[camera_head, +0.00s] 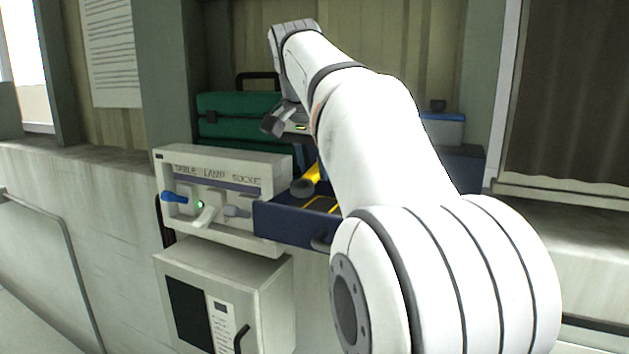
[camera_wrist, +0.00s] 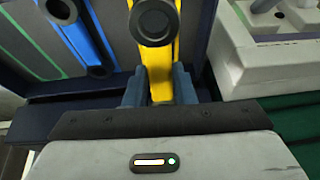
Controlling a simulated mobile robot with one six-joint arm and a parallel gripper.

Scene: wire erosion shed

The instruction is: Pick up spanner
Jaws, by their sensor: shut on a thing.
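A yellow spanner with a dark round ring end (camera_head: 303,187) shows just above the open dark blue drawer (camera_head: 285,223) in the head view. In the wrist view its yellow shank (camera_wrist: 160,88) sits between the two fingers of my gripper (camera_wrist: 159,85), which is shut on it. Its ring end (camera_wrist: 154,20) points away from the gripper, over the drawer. I cannot tell how far it is off the drawer floor. In the head view my arm hides the fingers and most of the drawer.
A blue spanner (camera_wrist: 78,40) lies in the drawer beside a green strip. A pale lever panel (camera_head: 230,190) stands left of the drawer, close to the gripper. A green case (camera_head: 235,115) is behind. A white keypad box (camera_head: 225,295) sits below.

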